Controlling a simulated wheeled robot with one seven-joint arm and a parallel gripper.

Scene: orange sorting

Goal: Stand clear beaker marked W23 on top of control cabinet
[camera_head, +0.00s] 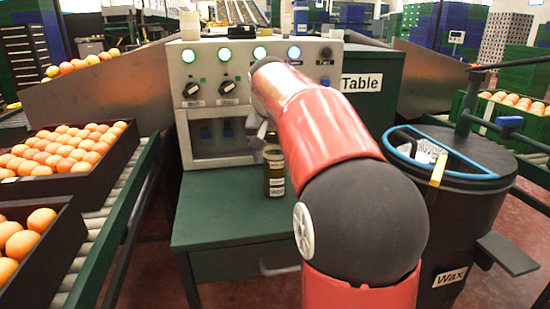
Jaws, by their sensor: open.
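The control cabinet (181,107) is a light grey box with a row of round lit buttons and dark knobs, standing on a green table (212,212). A see-through container with olive-brown contents and a white label (275,184) stands upright on the table in front of the cabinet. Its label is too small to read, so I cannot tell whether it is W23. My gripper (257,132) shows partly, just above and left of this container and in front of the cabinet. It is open and holds nothing that I can see. My red arm hides part of the cabinet's right side.
A small container with a blue band (300,20) shows at the cabinet's top. A dark green box marked Table (385,105) is behind at right. A black Wax drum (465,225) with a blue ring stands at right. Orange crates (128,145) line the left conveyor.

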